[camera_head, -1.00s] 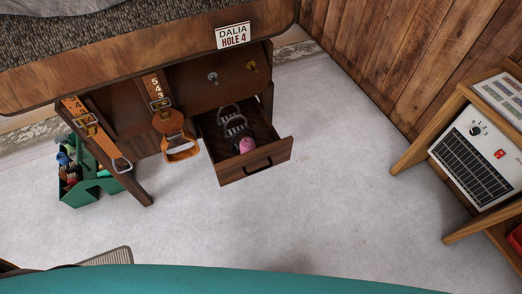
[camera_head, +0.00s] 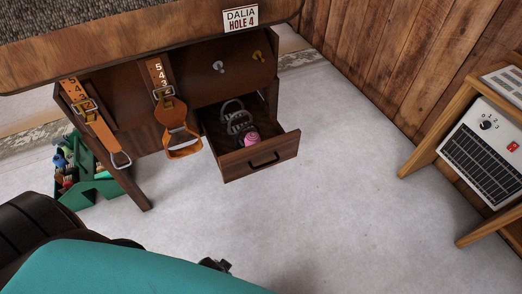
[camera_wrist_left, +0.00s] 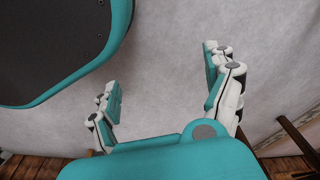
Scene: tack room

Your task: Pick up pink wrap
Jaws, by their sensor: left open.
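The pink wrap (camera_head: 251,139) is a small pink roll lying in the open drawer (camera_head: 262,160) of the dark wooden cabinet, next to dark metal ring-shaped pieces (camera_head: 238,122). In the left wrist view my left gripper (camera_wrist_left: 162,85) is open, with nothing between its fingers. It is well apart from the drawer, and the wrap is not in that view. In the head view only a small dark part at the lower middle may belong to a gripper. My right gripper is not in view.
Leather straps with buckles (camera_head: 98,128) and a stirrup (camera_head: 182,142) hang at the cabinet front. A green tote (camera_head: 92,185) stands on the floor at left. A wooden shelf with a white heater-like box (camera_head: 484,145) stands at right. The pale floor (camera_head: 335,170) between is clear.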

